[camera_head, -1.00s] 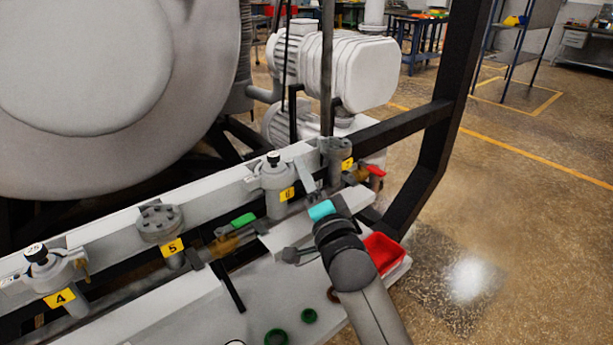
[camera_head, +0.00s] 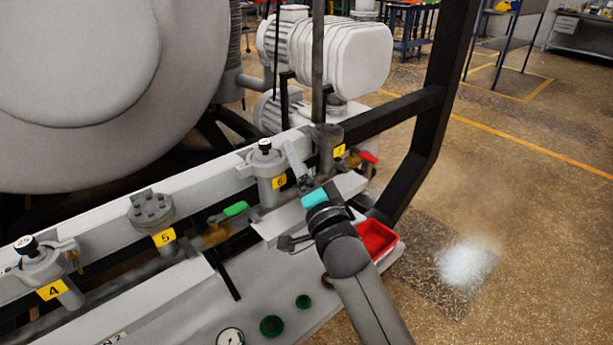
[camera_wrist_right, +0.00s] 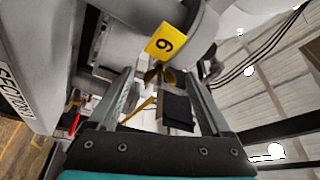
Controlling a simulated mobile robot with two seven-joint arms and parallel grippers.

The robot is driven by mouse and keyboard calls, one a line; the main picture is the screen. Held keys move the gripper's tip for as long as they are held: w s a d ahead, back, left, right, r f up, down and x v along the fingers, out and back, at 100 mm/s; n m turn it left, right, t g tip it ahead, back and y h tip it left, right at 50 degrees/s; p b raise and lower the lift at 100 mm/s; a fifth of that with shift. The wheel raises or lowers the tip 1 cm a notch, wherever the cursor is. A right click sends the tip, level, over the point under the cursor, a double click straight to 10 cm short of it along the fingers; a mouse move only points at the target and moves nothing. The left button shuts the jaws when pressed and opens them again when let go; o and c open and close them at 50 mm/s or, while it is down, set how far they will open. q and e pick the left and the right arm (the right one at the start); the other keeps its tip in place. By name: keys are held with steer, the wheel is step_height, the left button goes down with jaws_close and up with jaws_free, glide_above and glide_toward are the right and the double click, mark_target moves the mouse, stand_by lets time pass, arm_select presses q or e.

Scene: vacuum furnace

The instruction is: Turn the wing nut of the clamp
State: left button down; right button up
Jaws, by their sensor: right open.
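A small brass wing nut (camera_wrist_right: 160,73) shows in the right wrist view, just below the yellow label 6 (camera_wrist_right: 165,43) on a grey clamped fitting. In the head view this fitting (camera_head: 268,165) stands on the pipe rail, and its wing nut cannot be made out. My right gripper (camera_wrist_right: 165,88) is open, its two fingers pointing at the fitting with the wing nut seen between them. I cannot tell whether either finger touches it. A dark block (camera_wrist_right: 177,110) also shows between the fingers. In the head view my right arm, with its teal band (camera_head: 316,197), reaches in from below. My left gripper is not in view.
Fittings labelled 4 (camera_head: 54,290), 5 (camera_head: 164,238) and 7 (camera_head: 339,151) line the same rail. A green-handled valve (camera_head: 235,209) and a red-handled valve (camera_head: 368,157) are nearby. A black frame post (camera_head: 440,95) rises behind.

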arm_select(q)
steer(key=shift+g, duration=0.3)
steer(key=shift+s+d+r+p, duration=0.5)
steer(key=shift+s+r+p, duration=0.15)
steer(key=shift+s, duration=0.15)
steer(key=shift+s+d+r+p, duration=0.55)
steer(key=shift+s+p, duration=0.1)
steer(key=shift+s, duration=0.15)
arm_select(e)
steer(key=v, duration=1.5)
steer(key=shift+s, duration=0.1)
steer(key=shift+c, duration=0.2)
